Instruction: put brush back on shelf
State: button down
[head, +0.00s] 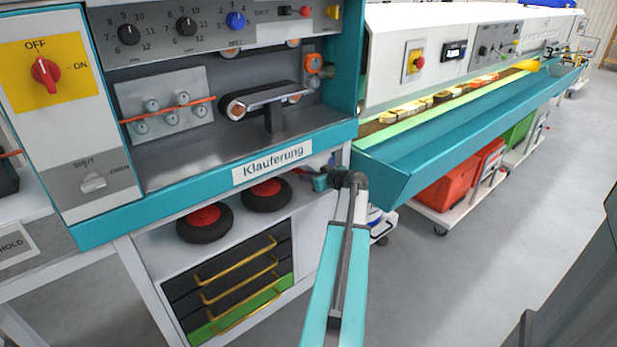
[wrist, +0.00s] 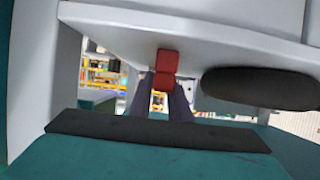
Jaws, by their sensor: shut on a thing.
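My gripper (head: 313,180) is at the right end of the open compartment under the teal machine. In the wrist view its two dark fingers (wrist: 160,98) are shut on a small red piece, which I take to be part of the brush (wrist: 165,68). The brush also shows as a small reddish spot at the gripper's tip in the head view (head: 299,171); its bristles cannot be made out. The white shelf (head: 165,262) lies below the machine. In the wrist view a pale panel (wrist: 200,35) is close beyond the brush; contact cannot be told.
Two black reels with red hubs, one left (head: 204,222) and one right (head: 266,194), stand on the shelf. A dark reel (wrist: 260,88) is close right of the brush in the wrist view. Drawers with yellow handles (head: 235,280) are below. Grey floor (head: 450,290) is clear at right.

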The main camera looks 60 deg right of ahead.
jog(key=c, duration=1.6)
grip_release()
jog(key=shift+o, duration=0.2)
jog(key=shift+s, duration=0.15)
jog(key=p+v, duration=0.1)
jog(key=v, duration=1.2)
jog(key=shift+s, duration=0.3)
jog(key=shift+a+r, duration=0.1)
jog(key=s+a+b, duration=0.2)
jog(key=s, duration=0.5)
jog(key=s+a+b, duration=0.2)
jog(key=s+a, duration=0.1)
jog(key=s, duration=0.5)
jog(key=shift+r, duration=0.2)
jog(key=shift+s, duration=0.2)
